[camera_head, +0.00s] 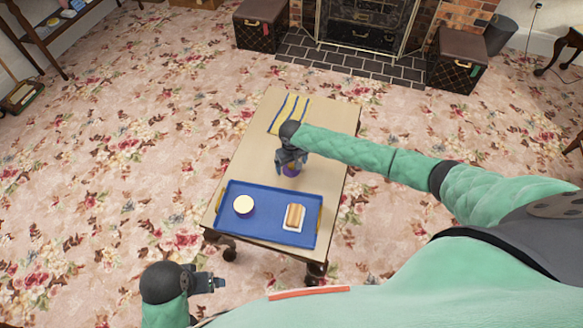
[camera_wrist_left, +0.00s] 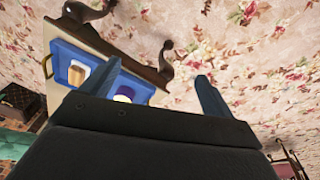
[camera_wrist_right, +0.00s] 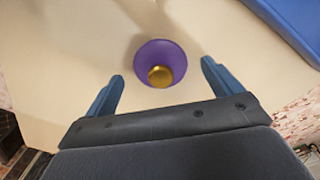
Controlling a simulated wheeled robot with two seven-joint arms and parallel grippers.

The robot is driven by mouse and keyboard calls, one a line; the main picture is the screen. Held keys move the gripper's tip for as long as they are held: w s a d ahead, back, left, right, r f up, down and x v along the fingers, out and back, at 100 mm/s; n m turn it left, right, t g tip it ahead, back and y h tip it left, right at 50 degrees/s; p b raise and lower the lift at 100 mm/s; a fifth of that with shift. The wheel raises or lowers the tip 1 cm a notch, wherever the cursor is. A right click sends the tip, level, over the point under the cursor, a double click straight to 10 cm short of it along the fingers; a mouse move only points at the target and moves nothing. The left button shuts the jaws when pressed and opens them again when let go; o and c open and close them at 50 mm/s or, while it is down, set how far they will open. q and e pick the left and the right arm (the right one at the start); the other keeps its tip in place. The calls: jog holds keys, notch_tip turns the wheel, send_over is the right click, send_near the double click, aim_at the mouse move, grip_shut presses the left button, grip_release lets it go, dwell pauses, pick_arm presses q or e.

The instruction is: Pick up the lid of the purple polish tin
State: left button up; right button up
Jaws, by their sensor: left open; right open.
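The lid (camera_head: 291,171), round and purple, lies on the bare table top beyond the blue tray. In the right wrist view it (camera_wrist_right: 150,50) has a gold knob-like centre and lies ahead of and between the fingers, not held. My right gripper (camera_head: 289,160) is open above the lid and partly hides it in the head view. The purple tin (camera_head: 243,205), with a cream-coloured top, stands on the left of the tray; it also shows in the left wrist view (camera_wrist_left: 124,94). My left gripper (camera_head: 218,283) is open and empty, off the table near the front.
The blue tray (camera_head: 262,235) sits at the near end of the wooden table (camera_head: 251,150), holding a brown-and-white block-like item (camera_head: 294,217). A striped blue-and-yellow cloth (camera_head: 276,122) lies at the far end. Floral carpet around the table is open.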

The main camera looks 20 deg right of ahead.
jog(key=shift+f, duration=0.5)
jog(key=c, duration=1.1)
pick_arm(q)
jog(key=shift+w+d+f, duration=0.15)
jog(key=shift+w+f, duration=0.2)
jog(key=shift+f, duration=0.4)
jog(key=shift+s+f, duration=0.1)
